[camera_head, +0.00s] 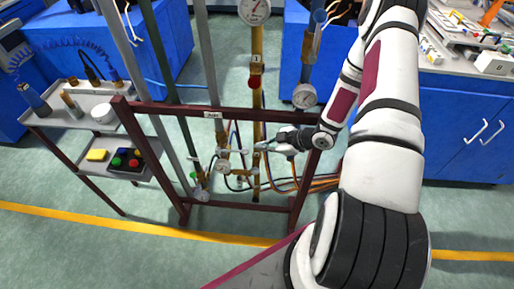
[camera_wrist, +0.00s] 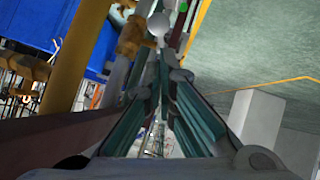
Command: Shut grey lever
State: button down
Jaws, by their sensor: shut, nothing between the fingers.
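My gripper (camera_head: 262,147) is at the middle of the dark red pipe frame, reaching in from the right with its fingers shut and empty. In the wrist view my gripper (camera_wrist: 163,68) shows its teal-sided fingers meeting at the tips. What looks like the grey lever (camera_head: 240,152) is a small pale bar by the valve on the grey pipe, just left of my fingertips. A pale grey rounded end (camera_wrist: 158,24) lies just beyond the fingertips in the wrist view. I cannot tell whether the fingers touch the lever.
A brass pipe (camera_head: 257,112) stands beside my fingertips, with a red knob (camera_head: 255,82) and a gauge (camera_head: 254,10) above. Another gauge (camera_head: 305,96) is near my wrist. The frame's crossbar (camera_head: 180,110) runs above the gripper. A grey cart (camera_head: 60,122) stands left; hoses hang behind the frame.

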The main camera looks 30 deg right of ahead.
jog(key=v, duration=0.6)
jog(key=shift+s+d+f, duration=0.25)
jog(key=shift+f, duration=0.15)
